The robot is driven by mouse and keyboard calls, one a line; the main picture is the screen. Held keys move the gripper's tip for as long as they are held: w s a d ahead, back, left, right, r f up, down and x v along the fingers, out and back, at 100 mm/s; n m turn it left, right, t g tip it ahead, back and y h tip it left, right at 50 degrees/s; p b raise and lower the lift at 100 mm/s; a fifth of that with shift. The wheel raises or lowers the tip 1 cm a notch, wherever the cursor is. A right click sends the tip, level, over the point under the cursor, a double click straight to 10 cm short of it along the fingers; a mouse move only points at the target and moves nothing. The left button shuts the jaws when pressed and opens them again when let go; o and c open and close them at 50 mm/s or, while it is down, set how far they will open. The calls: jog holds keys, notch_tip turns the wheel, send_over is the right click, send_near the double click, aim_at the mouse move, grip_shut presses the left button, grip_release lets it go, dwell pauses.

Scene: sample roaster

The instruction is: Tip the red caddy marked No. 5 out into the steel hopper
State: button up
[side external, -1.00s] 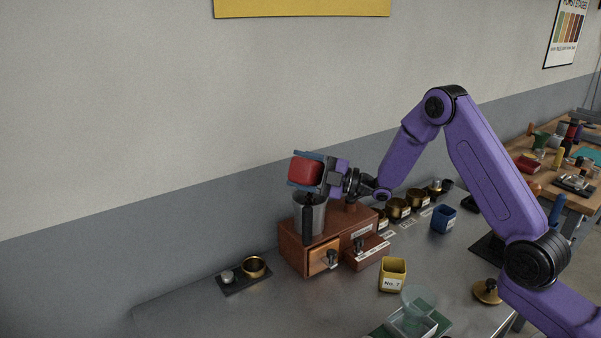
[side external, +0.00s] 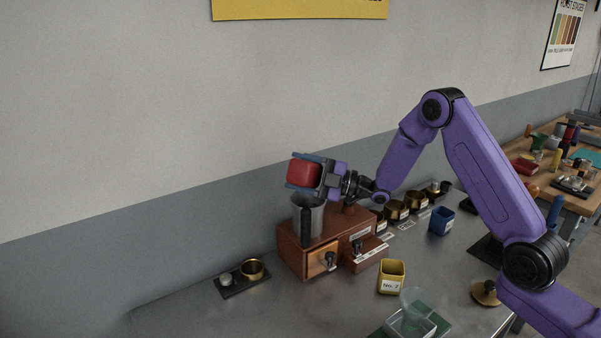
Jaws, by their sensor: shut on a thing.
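The red caddy (side external: 303,173) is held tilted on its side above the steel hopper (side external: 311,216). Its marking does not show from here, and I cannot see whether anything is inside it or falling from it. My gripper (side external: 306,172) is shut on the red caddy, with one blue finger along its top and one below. The hopper stands on the brown wooden roaster box (side external: 299,249), its mouth just under the caddy. A dark upright handle stands in front of the hopper.
A yellow caddy marked No. 7 (side external: 391,277) and a blue caddy (side external: 441,220) stand on the steel bench. Several brass cups (side external: 397,209) line the back. A small scale with a brass cup (side external: 251,269) sits left of the box. A clear container (side external: 411,314) is in front.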

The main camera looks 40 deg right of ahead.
aim_at(290, 167)
jog(key=shift+r, duration=0.1)
dwell(0.3)
jog(key=shift+r, duration=1.4)
jog(key=n, duration=0.2)
jog(key=n+g, duration=0.1)
jog(key=n, duration=0.1)
jog(key=a+n+h, duration=0.1)
jog(key=shift+s+a+f+n+g, duration=0.1)
jog(key=shift+s+f+n+g, duration=0.05)
jog(key=shift+s+n+g, duration=0.2)
jog(key=n, duration=0.1)
jog(key=a+n+h, duration=0.1)
jog(key=n, duration=0.1)
jog(key=n+g+h, duration=0.1)
jog(key=n, duration=0.1)
jog(key=shift+s+a+f, duration=0.15)
jog(key=shift+s+f, duration=0.1)
jog(key=n+h, duration=0.2)
jog(key=n, duration=0.1)
jog(key=n+h, duration=0.1)
jog(key=shift+r+n, duration=0.25)
jog(key=shift+r, duration=0.05)
jog(key=n+h, duration=0.1)
jog(key=n, duration=0.1)
jog(key=n+t+h, duration=0.1)
jog(key=shift+w+d+f+n+h, duration=0.2)
jog(key=shift+d+f+n+h, duration=0.1)
jog(key=shift+d+f+n, duration=0.1)
